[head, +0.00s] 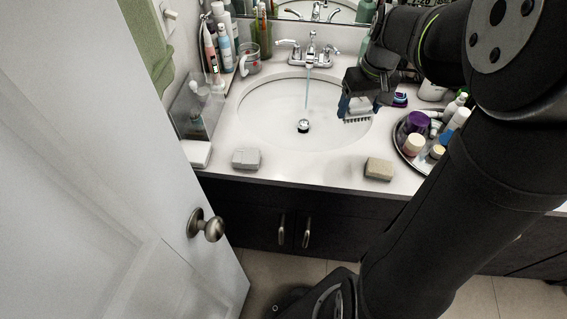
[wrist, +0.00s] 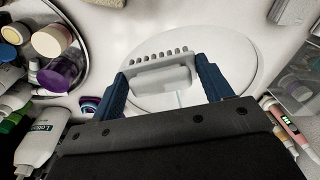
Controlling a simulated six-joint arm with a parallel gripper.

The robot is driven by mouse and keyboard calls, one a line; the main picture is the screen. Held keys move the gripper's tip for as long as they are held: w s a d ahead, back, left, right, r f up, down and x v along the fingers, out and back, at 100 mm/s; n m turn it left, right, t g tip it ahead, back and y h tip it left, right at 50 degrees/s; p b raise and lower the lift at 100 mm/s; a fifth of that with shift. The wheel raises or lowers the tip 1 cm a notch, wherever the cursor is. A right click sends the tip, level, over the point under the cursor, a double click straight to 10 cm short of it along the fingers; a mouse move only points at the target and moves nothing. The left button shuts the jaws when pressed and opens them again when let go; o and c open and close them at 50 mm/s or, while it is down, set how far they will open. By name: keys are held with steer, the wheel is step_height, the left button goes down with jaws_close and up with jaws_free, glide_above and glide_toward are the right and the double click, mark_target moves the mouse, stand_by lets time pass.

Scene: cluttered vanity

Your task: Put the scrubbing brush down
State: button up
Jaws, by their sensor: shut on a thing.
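My gripper (head: 357,108) is above the right side of the sink, its fingers pointing down. It is shut on the scrubbing brush (head: 357,119), whose pale bristles hang at the bottom. In the wrist view the white brush (wrist: 162,74) sits between the two blue fingers of my gripper (wrist: 161,82), bristle tufts along its far edge. The white sink basin (head: 262,120) lies below the brush. Water runs from the faucet (head: 311,50) into the basin. My arm covers part of the counter on the right.
A tan sponge (head: 378,169) and a pale soap bar (head: 246,158) lie on the front counter. A round tray (head: 403,154) of bottles and jars stands right. Bottles and a glass mug (head: 250,58) stand back left. The front counter between sponge and soap is clear.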

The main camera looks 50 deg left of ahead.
steer(key=s+d+f+n, duration=0.2)
steer(key=s+n, duration=0.2)
steer(key=s, duration=0.6)
steer(key=shift+n+t+h, duration=0.3)
steer(key=shift+h, duration=0.1)
steer(key=s+a+f, duration=0.2)
steer(key=a, duration=0.1)
steer(key=s+a+f, duration=0.2)
steer(key=s+a, duration=0.1)
steer(key=s+a+f, duration=0.2)
steer(key=a, duration=0.1)
steer(key=shift+s+f, duration=0.3)
steer(key=shift+f, duration=2.1)
steer(key=o, duration=1)
steer(key=shift+f, duration=0.15)
step_height(320, 180, up, 12)
steer(key=shift+r, duration=0.2)
